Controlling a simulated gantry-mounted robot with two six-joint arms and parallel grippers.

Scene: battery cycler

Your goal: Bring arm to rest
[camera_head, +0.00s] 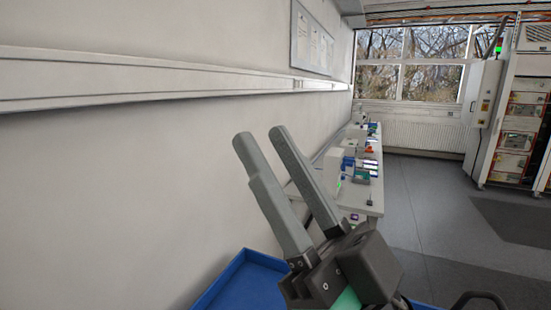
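My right gripper (260,138) is in the middle of the head view, raised in front of the pale wall. Its two long grey fingers point up and to the left, with a clear gap between them. Nothing is held between the fingers. Its dark body is at the lower middle and hides part of what lies behind it. My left gripper is not in the view.
A blue tray (222,287) shows at the bottom, partly behind the gripper. A long bench (372,203) with several small devices runs along the wall (110,180). Tall equipment cabinets (515,130) stand at the right. The grey floor (425,215) between is open.

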